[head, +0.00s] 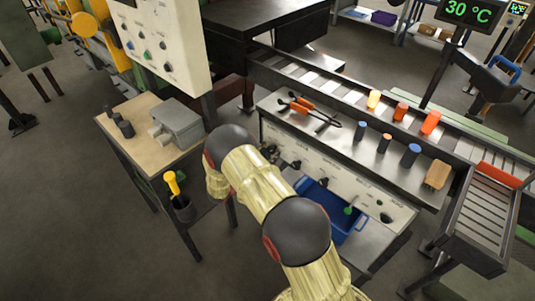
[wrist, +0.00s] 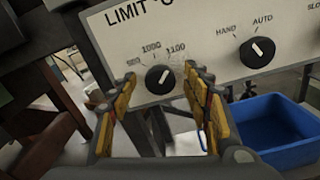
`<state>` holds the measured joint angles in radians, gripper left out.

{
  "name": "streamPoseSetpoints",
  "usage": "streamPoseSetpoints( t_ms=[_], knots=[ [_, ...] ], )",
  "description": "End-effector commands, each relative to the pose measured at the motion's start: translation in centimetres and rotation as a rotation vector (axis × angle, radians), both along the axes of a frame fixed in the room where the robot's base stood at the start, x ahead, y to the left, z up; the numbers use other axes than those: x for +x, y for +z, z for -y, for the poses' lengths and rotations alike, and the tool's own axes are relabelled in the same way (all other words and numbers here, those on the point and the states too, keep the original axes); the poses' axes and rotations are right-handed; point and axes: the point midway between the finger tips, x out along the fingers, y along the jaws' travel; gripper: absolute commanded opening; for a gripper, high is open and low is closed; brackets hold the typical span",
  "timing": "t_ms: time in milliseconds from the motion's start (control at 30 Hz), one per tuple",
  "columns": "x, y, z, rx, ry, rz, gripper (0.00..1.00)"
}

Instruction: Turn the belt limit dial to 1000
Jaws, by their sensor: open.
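The belt limit dial (wrist: 160,79) is a round black knob on a pale panel in the wrist view. Its scale sits above it, with 1000 at the upper left and 1100 at the upper right; the leftmost number is blurred. Its white pointer line appears to lean up and right, towards 1100. My gripper (wrist: 162,80) is open, with one yellow-and-dark finger on each side of the dial. The fingers frame the knob; I cannot tell whether they touch it. In the head view my arm largely hides the gripper and this dial.
A HAND/AUTO knob (wrist: 257,52) sits right of the dial. A blue bin (wrist: 284,130) is below it. On the bench above the panel lie orange-handled tongs (head: 302,103) and several cylinders. A side table (head: 137,117) with a grey box (head: 178,123) stands left of my arm.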

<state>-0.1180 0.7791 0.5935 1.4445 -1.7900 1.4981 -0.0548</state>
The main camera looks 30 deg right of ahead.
Motion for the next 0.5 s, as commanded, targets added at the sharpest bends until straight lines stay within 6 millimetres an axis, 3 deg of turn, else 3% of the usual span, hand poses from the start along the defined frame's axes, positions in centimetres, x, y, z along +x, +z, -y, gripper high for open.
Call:
streamPoseSetpoints(
  t_ms=[167, 500],
  knots=[
    [0.00, 0.03, -0.02, 0.000, 0.000, 0.000, 0.48],
    [-0.01, 0.01, -0.04, 0.000, 0.000, 0.000, 0.29]
  ],
)
